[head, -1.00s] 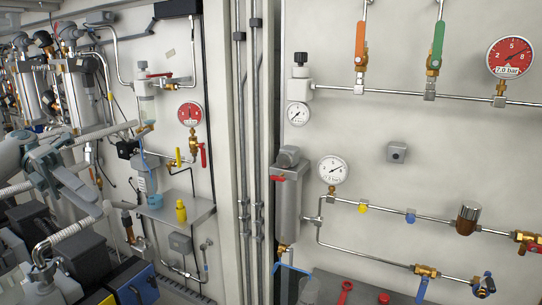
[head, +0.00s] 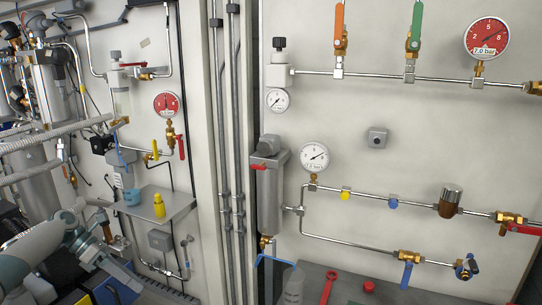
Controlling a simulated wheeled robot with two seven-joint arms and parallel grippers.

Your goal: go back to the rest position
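My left gripper (head: 112,272) is low at the left of the head view, at the end of my pale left arm (head: 38,248). Its grey fingers point down and to the right, and no object shows in them. The view does not show clearly whether the fingers are apart or together. The gripper appears below the small wall shelf (head: 170,205) in the picture. A blue cup (head: 131,197) and a yellow bottle (head: 158,206) stand on that shelf. My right gripper is not in view.
Vacuum pumps and hoses (head: 50,85) crowd the left side. A grey cylinder (head: 269,195), gauges and valve pipes are on the right wall panel. A red wrench (head: 328,287) and a clear bottle (head: 293,285) are on the grey surface at the bottom.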

